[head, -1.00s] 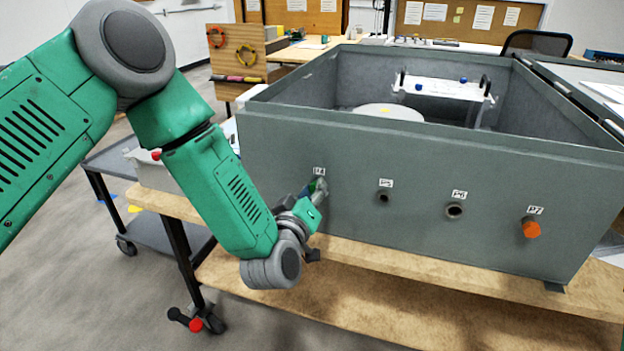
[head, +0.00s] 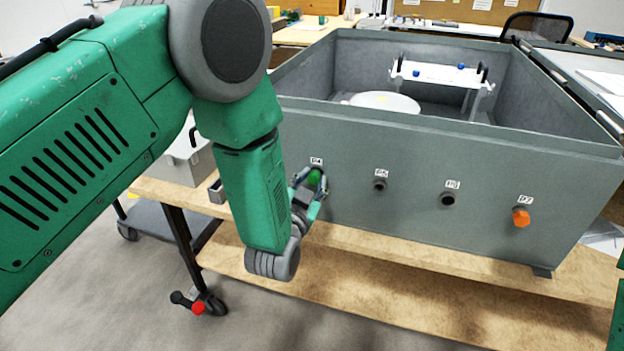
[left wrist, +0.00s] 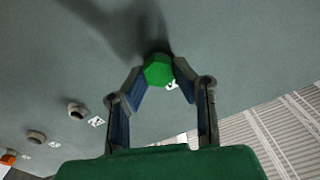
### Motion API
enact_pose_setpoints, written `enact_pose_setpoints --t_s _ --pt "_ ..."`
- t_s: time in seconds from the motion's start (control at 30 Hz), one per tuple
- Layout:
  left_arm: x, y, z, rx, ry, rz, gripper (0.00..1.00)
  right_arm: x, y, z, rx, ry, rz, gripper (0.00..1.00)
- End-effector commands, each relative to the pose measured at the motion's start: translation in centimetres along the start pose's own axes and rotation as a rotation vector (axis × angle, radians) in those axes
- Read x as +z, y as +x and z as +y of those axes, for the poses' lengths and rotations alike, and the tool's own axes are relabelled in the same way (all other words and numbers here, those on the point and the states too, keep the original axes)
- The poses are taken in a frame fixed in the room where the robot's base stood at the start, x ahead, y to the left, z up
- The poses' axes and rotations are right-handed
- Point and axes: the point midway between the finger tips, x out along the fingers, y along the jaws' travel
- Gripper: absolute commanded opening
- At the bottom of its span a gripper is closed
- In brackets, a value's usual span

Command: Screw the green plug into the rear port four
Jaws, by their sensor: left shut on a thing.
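The green plug (head: 315,177) is at the port under the P4 label on the grey box's near wall, and hides that port's opening. My left gripper (head: 309,184) is shut on the plug. The left wrist view shows the plug as a green faceted head (left wrist: 158,71) between the two fingertips (left wrist: 157,80), against the wall. I cannot tell how deep it sits. The P4 label (head: 317,161) shows just above the plug. My right gripper is not in view.
The grey box (head: 400,225) stands on a wooden bench (head: 400,258). Ports P5 (head: 380,185) and P6 (head: 448,200) are open to the right, and an orange plug (head: 521,218) sits at P7. A grey case (head: 184,160) stands to the left.

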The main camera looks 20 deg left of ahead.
Motion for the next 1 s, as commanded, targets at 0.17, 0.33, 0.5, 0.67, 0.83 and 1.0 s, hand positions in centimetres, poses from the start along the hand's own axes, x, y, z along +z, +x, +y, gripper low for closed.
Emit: enact_pose_setpoints --t_s 0.17,0.33,0.5,0.67,0.83,1.0 --pt "0.5 -0.3 0.7 0.015 0.339 -0.007 0.0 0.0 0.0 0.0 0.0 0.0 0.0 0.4" --pt "0.5 -0.3 0.6 0.012 0.465 -0.008 0.0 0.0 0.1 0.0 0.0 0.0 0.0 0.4" --pt "0.4 -0.2 0.5 0.01 0.463 -0.005 0.48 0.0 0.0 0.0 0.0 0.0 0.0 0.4" --pt "0.2 -0.2 0.3 0.005 0.461 -0.002 0.48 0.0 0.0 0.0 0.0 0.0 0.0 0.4" --pt "0.1 -0.6 0.2 0.003 0.461 -0.001 0.48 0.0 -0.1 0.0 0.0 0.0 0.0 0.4" --pt "0.1 -1.9 0.2 0.003 0.46 -0.002 0.48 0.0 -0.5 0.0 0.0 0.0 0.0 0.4"
